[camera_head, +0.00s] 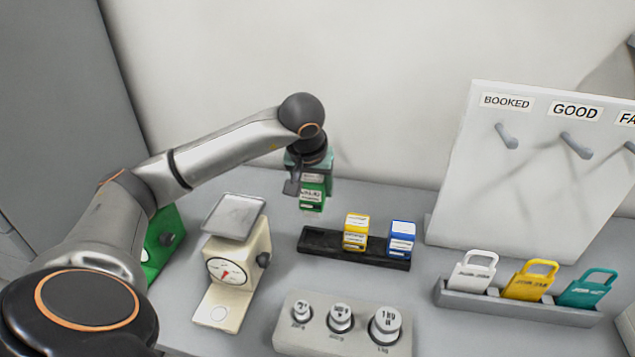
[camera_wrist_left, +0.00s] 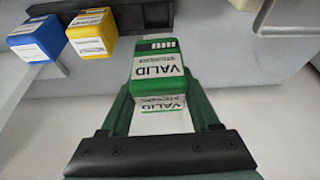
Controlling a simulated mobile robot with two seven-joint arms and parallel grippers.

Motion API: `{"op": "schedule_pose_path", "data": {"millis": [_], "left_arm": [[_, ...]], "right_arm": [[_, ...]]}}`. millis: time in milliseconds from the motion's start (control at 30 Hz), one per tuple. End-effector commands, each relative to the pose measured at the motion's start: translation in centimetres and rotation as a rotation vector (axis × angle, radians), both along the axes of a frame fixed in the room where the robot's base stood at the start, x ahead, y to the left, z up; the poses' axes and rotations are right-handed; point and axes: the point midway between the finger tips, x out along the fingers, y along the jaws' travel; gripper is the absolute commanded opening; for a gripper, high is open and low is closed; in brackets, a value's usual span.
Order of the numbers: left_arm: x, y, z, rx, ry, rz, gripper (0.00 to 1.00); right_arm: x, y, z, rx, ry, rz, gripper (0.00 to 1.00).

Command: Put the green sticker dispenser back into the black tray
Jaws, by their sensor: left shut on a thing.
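My left gripper (camera_head: 311,180) is shut on the green sticker dispenser (camera_head: 312,196), which has a white label. It holds the dispenser in the air above the left end of the black tray (camera_head: 320,243). In the left wrist view the dispenser (camera_wrist_left: 158,72) sits between the fingers of my left gripper (camera_wrist_left: 160,105), its label reading VALID. The black tray (camera_wrist_left: 148,15) shows at the top of that view. A yellow dispenser (camera_head: 355,232) and a blue dispenser (camera_head: 401,238) stand in the tray's middle and right. The tray's left end is bare. My right gripper is not in view.
A cream dial scale (camera_head: 238,258) stands left of the tray, with a green device (camera_head: 160,243) behind my arm. A grey block with several weights (camera_head: 340,323) lies in front. A rack with coloured tags (camera_head: 515,303) and a hook board (camera_head: 535,180) stand right.

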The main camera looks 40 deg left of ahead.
Motion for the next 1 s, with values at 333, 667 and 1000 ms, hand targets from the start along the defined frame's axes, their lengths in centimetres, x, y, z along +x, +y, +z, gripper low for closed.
{"op": "schedule_pose_path", "data": {"millis": [333,667,1000], "left_arm": [[0.0,0.0,-1.9,0.0,-0.004,0.0,0.1],[0.0,0.0,-5.1,0.0,-0.004,0.0,0.1],[0.0,0.0,-6.5,0.0,-0.004,0.0,0.1]], "right_arm": [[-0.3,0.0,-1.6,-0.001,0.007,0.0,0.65],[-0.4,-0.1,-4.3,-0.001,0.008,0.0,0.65],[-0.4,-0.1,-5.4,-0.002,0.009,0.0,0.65]]}}
